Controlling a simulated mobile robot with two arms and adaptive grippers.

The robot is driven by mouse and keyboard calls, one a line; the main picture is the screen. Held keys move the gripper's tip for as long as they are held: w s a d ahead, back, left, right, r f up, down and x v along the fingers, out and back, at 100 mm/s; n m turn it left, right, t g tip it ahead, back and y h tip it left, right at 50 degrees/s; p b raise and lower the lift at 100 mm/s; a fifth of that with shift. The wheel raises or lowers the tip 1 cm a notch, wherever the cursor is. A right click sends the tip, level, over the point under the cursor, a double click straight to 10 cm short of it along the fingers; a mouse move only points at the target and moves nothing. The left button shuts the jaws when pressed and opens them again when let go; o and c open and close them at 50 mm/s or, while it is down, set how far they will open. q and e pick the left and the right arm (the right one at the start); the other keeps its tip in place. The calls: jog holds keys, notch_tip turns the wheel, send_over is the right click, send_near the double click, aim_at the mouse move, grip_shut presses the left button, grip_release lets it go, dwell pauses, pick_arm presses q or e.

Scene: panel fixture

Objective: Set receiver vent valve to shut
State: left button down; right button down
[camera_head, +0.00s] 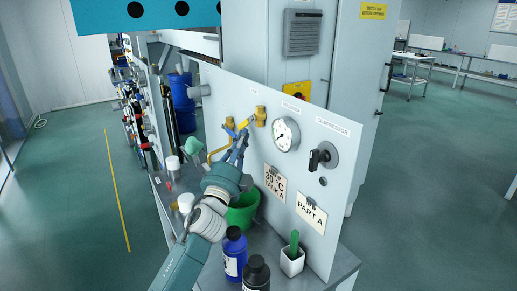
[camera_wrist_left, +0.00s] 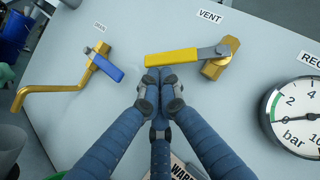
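The vent valve has a brass body (camera_wrist_left: 220,62) under a "VENT" label. Its yellow lever (camera_wrist_left: 172,59) points left, roughly level, in the left wrist view. In the head view the valve's brass body (camera_head: 260,116) is high on the grey panel. My left gripper (camera_wrist_left: 158,76) has its fingertips close together just below the lever's free end. They overlap or touch its lower edge in the picture; contact is unclear. Nothing shows clasped between them. My left gripper (camera_head: 239,137) partly hides the valves in the head view. My right gripper is not in view.
The drain valve's blue lever (camera_wrist_left: 106,67) and bent brass pipe (camera_wrist_left: 50,90) are close on the left. A pressure gauge (camera_head: 286,134) and black rotary switch (camera_head: 322,156) are to the right. Bottles (camera_head: 235,252), a green bucket (camera_head: 243,210) and a white pot (camera_head: 292,262) stand below.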

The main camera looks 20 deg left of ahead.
pick_arm(q)
jog(key=shift+w+a+r+p, duration=0.4)
jog(key=shift+w+a+r, duration=0.3)
jog(key=shift+a+r, duration=0.2)
jog(key=shift+w+a+r, duration=0.2)
jog(key=shift+a+r, duration=0.05)
jog(key=shift+r, duration=0.15)
